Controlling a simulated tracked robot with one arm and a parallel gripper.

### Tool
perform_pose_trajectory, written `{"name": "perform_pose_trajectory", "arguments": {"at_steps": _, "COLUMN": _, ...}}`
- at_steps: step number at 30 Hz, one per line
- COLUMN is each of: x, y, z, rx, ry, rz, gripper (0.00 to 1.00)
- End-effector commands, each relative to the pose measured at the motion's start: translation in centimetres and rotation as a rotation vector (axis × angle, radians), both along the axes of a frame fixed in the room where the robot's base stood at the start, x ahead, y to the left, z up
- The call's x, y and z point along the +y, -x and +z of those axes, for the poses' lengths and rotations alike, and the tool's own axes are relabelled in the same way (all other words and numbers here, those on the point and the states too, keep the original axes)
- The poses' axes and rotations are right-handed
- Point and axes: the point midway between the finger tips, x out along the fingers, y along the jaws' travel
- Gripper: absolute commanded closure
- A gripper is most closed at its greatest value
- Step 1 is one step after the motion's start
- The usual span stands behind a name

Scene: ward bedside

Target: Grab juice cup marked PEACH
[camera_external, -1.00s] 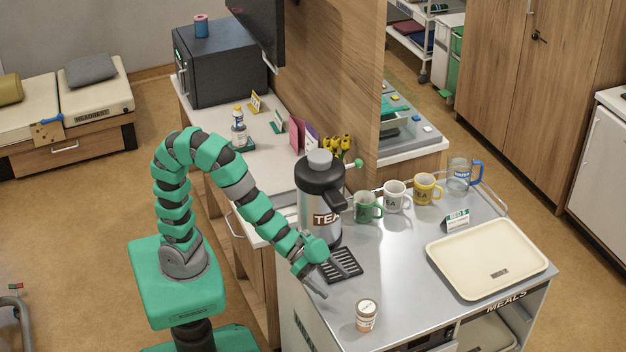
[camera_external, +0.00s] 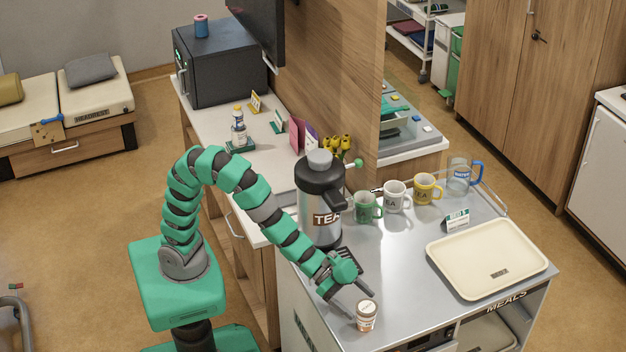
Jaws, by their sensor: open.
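A small cup (camera_external: 366,322) with a whitish lid and an orange-brown and white body stands upright near the front edge of the steel trolley top (camera_external: 402,285). Its label is too small to read, so I cannot tell whether it says PEACH. My gripper (camera_external: 362,304) is open, just up and left of the cup. One finger reaches toward the lid in the picture; I cannot tell if it touches.
A tall TEA flask (camera_external: 320,205) stands behind my gripper, with a dark drip grate partly hidden by it. Green (camera_external: 367,207), white (camera_external: 396,196) and yellow (camera_external: 427,188) mugs and a WATER jug (camera_external: 459,177) line the back. A cream tray (camera_external: 487,258) lies right.

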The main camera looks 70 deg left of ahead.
Motion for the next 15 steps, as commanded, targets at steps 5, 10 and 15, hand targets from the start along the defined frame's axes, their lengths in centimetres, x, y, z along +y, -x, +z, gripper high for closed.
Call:
{"name": "perform_pose_trajectory", "arguments": {"at_steps": 5, "x": -1.7, "y": -1.3, "z": -0.8, "rx": 0.0, "ry": -0.002, "rz": -0.002, "gripper": 0.17}}
{"name": "perform_pose_trajectory", "arguments": {"at_steps": 10, "x": -3.0, "y": -2.1, "z": -1.3, "rx": -0.001, "ry": 0.0, "rz": 0.0, "gripper": 0.17}}
{"name": "perform_pose_trajectory", "arguments": {"at_steps": 15, "x": -3.1, "y": -2.1, "z": -1.3, "rx": 0.0, "ry": 0.0, "rz": 0.0, "gripper": 0.17}}
